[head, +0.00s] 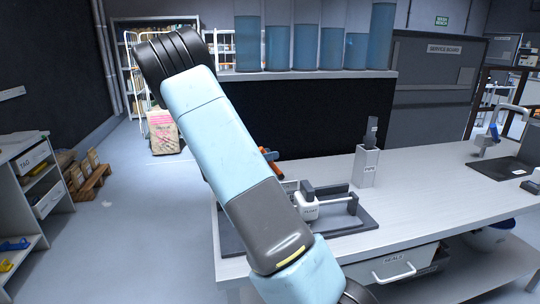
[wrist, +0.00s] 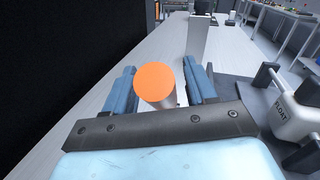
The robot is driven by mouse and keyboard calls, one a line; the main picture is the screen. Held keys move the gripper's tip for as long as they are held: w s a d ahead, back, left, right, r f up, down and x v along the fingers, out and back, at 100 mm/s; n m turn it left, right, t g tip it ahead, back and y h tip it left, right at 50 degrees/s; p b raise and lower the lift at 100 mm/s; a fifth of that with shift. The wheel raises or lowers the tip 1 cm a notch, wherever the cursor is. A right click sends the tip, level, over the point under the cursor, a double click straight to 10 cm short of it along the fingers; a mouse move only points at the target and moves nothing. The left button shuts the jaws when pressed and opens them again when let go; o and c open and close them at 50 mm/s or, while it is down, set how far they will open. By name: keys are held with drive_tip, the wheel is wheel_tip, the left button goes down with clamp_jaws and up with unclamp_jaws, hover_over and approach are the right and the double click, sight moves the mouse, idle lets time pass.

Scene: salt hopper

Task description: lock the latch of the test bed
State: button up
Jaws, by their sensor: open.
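The test bed, a dark base (head: 352,222) on the bench, carries a white block marked FLOAT (head: 307,207) under a grey frame; the block also shows at the right of the wrist view (wrist: 297,117). An orange-ended handle, which looks like the latch, shows behind my arm (head: 271,157). In the wrist view its round orange end (wrist: 155,82) faces the camera, with a pale shaft below. My gripper (wrist: 162,80) is open, one blue finger on each side of the orange end, with visible gaps. My arm hides the handle's mounting and most of my gripper in the head view.
A grey holder marked PIPE (head: 367,167) stands on the bench (head: 420,185) behind the test bed. A shelf (head: 300,76) with several blue containers runs above a black panel. A drawer (head: 390,266) hangs below the bench.

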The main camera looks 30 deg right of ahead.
drive_tip(key=shift+d, duration=0.45)
clamp_jaws()
idle(0.3)
